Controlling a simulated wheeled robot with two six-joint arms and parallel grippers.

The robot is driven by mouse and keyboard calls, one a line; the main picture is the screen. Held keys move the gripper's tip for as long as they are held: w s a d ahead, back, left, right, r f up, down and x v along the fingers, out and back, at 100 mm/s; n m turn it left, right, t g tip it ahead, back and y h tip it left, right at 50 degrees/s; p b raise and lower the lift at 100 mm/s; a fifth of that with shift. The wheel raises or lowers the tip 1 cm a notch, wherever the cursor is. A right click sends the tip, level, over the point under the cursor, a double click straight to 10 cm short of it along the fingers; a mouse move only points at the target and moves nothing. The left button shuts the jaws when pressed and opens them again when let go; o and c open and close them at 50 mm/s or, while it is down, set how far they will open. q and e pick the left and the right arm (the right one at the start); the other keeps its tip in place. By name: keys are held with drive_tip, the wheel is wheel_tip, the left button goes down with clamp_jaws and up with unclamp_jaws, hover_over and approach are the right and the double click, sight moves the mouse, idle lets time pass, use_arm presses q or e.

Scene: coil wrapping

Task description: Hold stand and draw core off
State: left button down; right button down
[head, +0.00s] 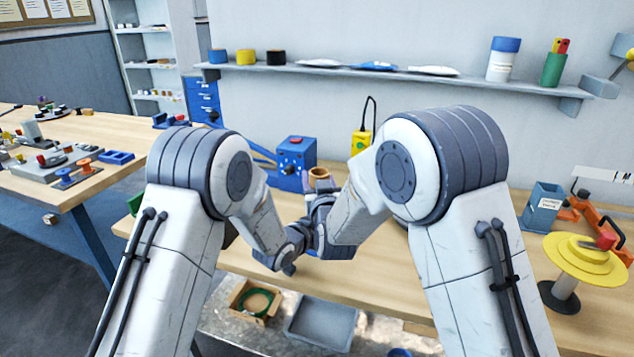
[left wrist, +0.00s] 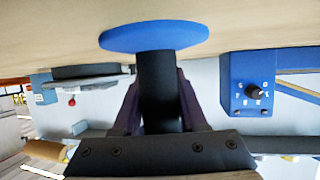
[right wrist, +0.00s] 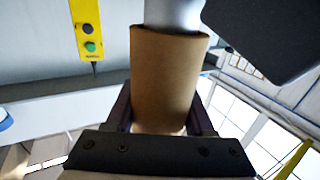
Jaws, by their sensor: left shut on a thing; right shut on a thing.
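The brown cardboard core (right wrist: 165,80) fills the middle of the right wrist view, between the fingers of my right gripper (right wrist: 165,112), which is shut on it. A pale grey post (right wrist: 174,14) runs into the core's lower end; that view is upside down. The core's open top (head: 319,173) shows in the head view. In the left wrist view, also upside down, my left gripper (left wrist: 158,100) is shut on the stand's black stem (left wrist: 157,75), just above its round blue base (left wrist: 154,37). In the head view my arms hide the stand.
A blue control box (head: 296,160) and a yellow pendant (head: 361,141) are behind my grippers. A yellow disc stand (head: 584,256) and a blue-grey container (head: 541,207) are at the right. A grey tray (head: 320,324) and a box with green coil (head: 256,301) lie below the bench front.

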wheel_tip(320, 180, up, 6)
idle(1.3)
drive_tip(key=shift+r, duration=0.15)
use_arm(q)
drive_tip(key=shift+c, duration=1.8)
unclamp_jaws()
